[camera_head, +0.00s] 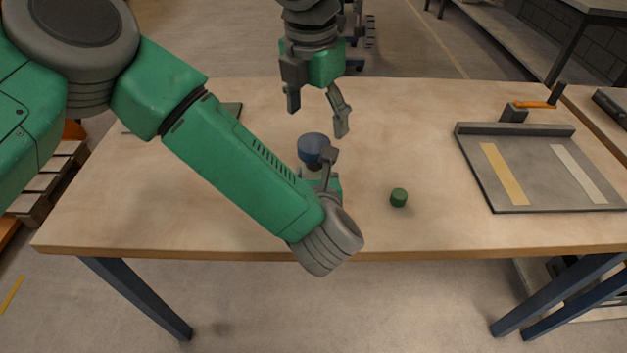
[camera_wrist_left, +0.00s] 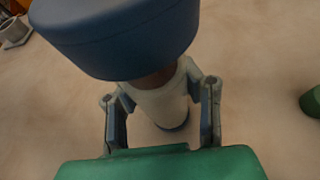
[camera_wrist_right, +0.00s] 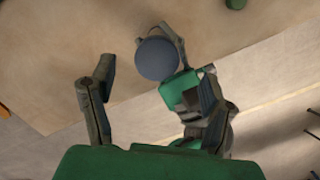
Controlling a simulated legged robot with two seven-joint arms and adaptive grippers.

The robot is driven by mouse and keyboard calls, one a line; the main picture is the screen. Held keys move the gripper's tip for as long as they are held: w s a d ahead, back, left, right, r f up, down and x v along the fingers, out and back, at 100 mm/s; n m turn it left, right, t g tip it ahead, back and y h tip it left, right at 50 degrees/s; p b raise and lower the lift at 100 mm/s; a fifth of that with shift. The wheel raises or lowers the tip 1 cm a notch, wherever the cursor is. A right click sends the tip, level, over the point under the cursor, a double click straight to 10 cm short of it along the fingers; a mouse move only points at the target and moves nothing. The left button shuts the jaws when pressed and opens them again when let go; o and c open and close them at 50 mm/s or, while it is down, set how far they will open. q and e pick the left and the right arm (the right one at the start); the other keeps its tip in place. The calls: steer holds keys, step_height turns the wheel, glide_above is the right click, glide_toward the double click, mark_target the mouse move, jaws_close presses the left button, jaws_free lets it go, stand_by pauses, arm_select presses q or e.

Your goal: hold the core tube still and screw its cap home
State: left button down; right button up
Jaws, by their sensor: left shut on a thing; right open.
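The core tube, pale with a dark base, stands upright on the table in the left wrist view (camera_wrist_left: 160,105). Its wide blue cap (camera_head: 312,147) sits on top and also shows in the left wrist view (camera_wrist_left: 115,35) and right wrist view (camera_wrist_right: 157,59). A brown band shows between cap and tube. My left gripper (camera_head: 318,172) is shut on the tube, below the cap; it hides most of the tube in the head view. My right gripper (camera_head: 317,113) is open and empty, pointing down above the cap, apart from it.
A small green cylinder (camera_head: 399,197) stands on the table (camera_head: 250,240) to the right of the tube. A grey board (camera_head: 525,175) with two strips and an orange-handled clamp (camera_head: 535,104) lies at the right. The table between cylinder and board is clear.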

mark_target(314, 142)
steer(key=shift+c, duration=0.3)
steer(key=shift+s+a+r+n, duration=0.1)
steer(key=shift+a+r+n, duration=0.25)
steer(key=shift+n, duration=0.55)
steer(key=shift+w+d+r+n+g+y, duration=0.2)
steer(key=shift+r+n+g+y, duration=0.1)
steer(key=shift+r+n+g, duration=0.4)
steer(key=shift+f, duration=0.15)
steer(key=shift+s, duration=0.1)
steer(key=shift+f, duration=0.1)
steer(key=shift+f, duration=3.95)
